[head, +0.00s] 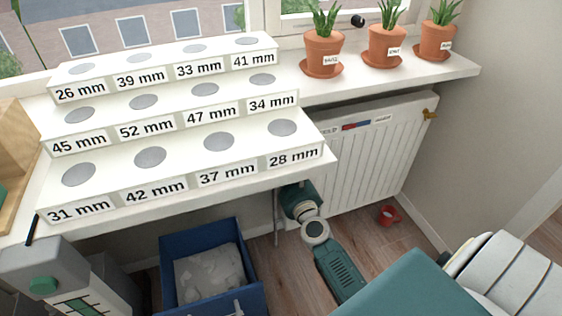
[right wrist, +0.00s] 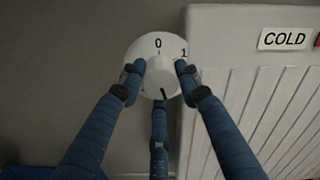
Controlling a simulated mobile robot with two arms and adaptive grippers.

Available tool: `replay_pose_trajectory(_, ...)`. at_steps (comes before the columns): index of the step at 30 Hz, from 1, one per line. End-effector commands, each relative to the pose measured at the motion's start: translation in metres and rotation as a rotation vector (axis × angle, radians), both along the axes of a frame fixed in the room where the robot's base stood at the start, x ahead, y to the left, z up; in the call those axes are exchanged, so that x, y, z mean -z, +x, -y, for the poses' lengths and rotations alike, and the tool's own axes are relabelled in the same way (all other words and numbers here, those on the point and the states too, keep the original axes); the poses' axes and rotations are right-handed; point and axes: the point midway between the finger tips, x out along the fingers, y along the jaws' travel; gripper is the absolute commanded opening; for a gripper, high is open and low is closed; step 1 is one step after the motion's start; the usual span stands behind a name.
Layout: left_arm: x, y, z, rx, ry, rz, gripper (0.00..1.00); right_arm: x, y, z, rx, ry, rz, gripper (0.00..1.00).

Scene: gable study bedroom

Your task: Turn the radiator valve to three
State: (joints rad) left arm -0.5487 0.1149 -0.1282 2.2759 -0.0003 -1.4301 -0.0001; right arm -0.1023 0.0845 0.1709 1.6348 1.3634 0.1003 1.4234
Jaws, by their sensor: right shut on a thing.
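The radiator valve (right wrist: 152,46) is a round white knob at the left end of the white radiator (head: 362,160). In the right wrist view its collar shows "0" at the top and "1" at the upper right. A short dark line sits low on its front face; other numbers are hidden or out of sight. My right gripper (right wrist: 160,78) is shut on the knob, with blue fingers at its left, right and below. In the head view the right gripper (head: 299,200) is beside the radiator's left end, below the shelf edge, and hides the valve. My left gripper is not in view.
A white stepped stand (head: 230,172) with millimetre labels overhangs close to my right gripper. Potted plants (head: 323,52) stand on the sill (head: 440,72). A blue bin (head: 255,298) with paper is left of my arm. A red cup (head: 389,215) is on the floor.

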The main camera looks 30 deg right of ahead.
Motion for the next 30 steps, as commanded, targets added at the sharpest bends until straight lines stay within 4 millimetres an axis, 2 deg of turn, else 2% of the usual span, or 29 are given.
replay_pose_trajectory(8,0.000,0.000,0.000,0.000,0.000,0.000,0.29,0.002,-0.001,0.003,0.006,0.000,-0.003,0.07)
replay_pose_trajectory(9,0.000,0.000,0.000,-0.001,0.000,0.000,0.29,0.002,-0.001,0.003,0.006,-0.001,-0.003,0.37)
replay_pose_trajectory(12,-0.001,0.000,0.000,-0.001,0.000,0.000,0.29,0.002,-0.001,0.002,0.005,-0.001,-0.002,0.52)
replay_pose_trajectory(23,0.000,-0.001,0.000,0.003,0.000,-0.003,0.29,0.001,-0.006,-0.001,0.001,-0.001,-0.002,0.52)
replay_pose_trajectory(26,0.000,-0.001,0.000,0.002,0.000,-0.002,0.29,0.002,-0.020,-0.005,0.000,-0.002,-0.004,0.52)
replay_pose_trajectory(30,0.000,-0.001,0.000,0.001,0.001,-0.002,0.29,0.003,-0.049,-0.012,0.000,-0.003,-0.006,0.52)
